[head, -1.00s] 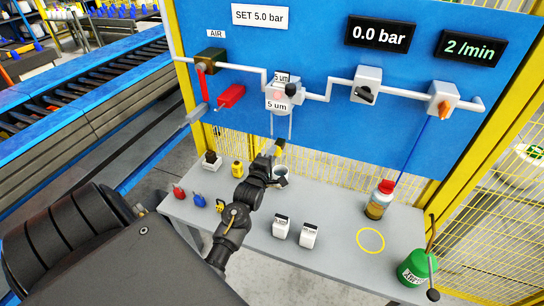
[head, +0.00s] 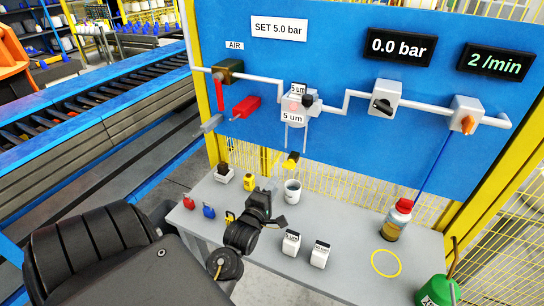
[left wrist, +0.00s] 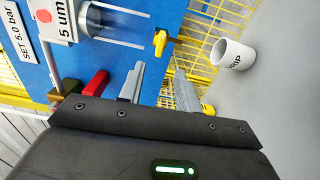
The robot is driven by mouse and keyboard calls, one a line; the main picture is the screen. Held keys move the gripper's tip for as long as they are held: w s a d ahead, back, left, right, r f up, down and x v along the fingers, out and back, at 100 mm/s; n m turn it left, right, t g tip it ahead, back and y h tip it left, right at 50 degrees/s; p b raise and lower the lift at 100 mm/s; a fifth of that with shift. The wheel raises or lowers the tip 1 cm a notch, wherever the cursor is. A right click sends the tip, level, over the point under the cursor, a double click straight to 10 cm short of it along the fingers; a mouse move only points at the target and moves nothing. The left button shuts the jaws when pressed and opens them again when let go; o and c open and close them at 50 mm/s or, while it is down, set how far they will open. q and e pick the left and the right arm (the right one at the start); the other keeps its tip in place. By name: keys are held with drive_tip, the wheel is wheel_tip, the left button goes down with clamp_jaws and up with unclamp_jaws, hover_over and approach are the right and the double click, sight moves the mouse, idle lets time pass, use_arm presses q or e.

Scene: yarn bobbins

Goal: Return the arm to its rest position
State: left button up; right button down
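My left arm reaches in from the lower left of the head view. Its black gripper (head: 266,190) is above the grey bench (head: 350,262), just left of and in front of a white cup (head: 292,193). In the left wrist view the gripper's two grey fingers (left wrist: 159,72) stand apart with nothing between them. The cup (left wrist: 232,54) is to the right of the fingers there, clear of them. My right gripper is in neither view.
The blue panel (head: 340,130) with pipes and a filter (head: 294,117) stands behind the bench.

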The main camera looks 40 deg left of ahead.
use_arm(q)
drive_tip(key=shift+s+d, duration=0.1)
drive_tip(key=shift+s, duration=0.2)
idle(0.4)
